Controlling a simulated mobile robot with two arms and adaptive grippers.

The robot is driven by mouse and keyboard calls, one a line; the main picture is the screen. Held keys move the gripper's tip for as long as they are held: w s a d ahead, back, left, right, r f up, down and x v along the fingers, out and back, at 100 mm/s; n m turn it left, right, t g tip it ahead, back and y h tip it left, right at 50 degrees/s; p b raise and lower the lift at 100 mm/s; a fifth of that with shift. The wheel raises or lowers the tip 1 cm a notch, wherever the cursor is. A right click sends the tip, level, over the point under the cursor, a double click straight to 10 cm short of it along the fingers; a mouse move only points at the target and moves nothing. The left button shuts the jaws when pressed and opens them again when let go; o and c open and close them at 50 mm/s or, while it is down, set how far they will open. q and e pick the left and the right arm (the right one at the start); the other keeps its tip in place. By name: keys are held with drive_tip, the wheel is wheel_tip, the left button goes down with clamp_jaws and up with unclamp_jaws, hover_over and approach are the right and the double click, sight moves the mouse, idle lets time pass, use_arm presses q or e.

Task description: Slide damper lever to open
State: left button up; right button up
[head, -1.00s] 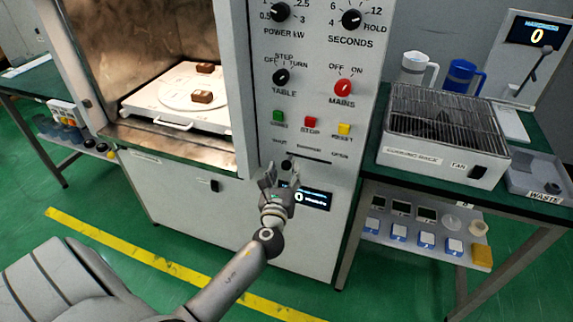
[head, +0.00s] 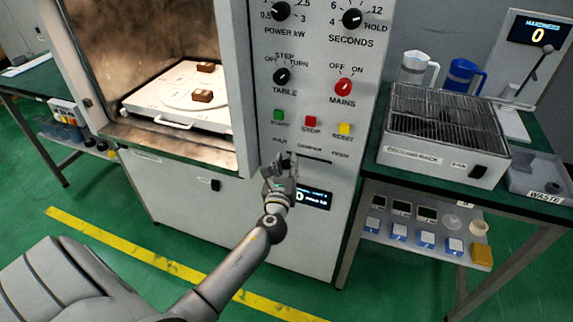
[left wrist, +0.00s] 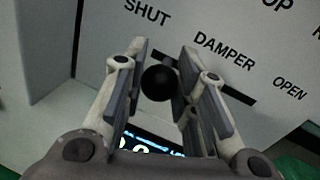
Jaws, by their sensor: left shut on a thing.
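The damper lever's round black knob (left wrist: 158,83) sits between my left gripper's fingers (left wrist: 162,95) in the left wrist view. The gripper (head: 279,164) is shut on it at the front panel in the head view. The black damper slot (left wrist: 228,92) runs to the right from the fingers, and its uncovered part also shows in the head view (head: 315,161). The knob is at the slot's left end, under the SHUT label (left wrist: 147,12). The OPEN label (left wrist: 289,89) is at the far right end. My right gripper is not in view.
Green start (head: 278,116), red stop (head: 310,122) and yellow reset (head: 345,129) buttons sit just above the slot. A lit display (head: 315,199) is below it. The cooling rack (head: 440,130) stands on the right table. The panel along the slot looks clear.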

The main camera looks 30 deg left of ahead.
use_arm(q)
drive_tip(key=d, duration=0.3)
drive_tip(key=w+d, duration=0.1)
drive_tip(key=d, duration=0.3)
drive_tip(key=w+d, duration=0.1)
drive_tip(key=d, duration=0.2)
drive_tip(key=shift+w+d+b, duration=0.15)
drive_tip(key=shift+w+b, duration=0.05)
drive_tip(key=shift+b, duration=0.15)
clamp_jaws()
drive_tip(key=o, duration=1.1)
unclamp_jaws()
drive_tip(key=shift+d, duration=0.1)
drive_tip(key=shift+s, duration=0.15)
drive_tip(key=v, duration=1.1)
drive_tip(key=shift+s+d, duration=0.15)
drive_tip(key=shift+s, duration=0.15)
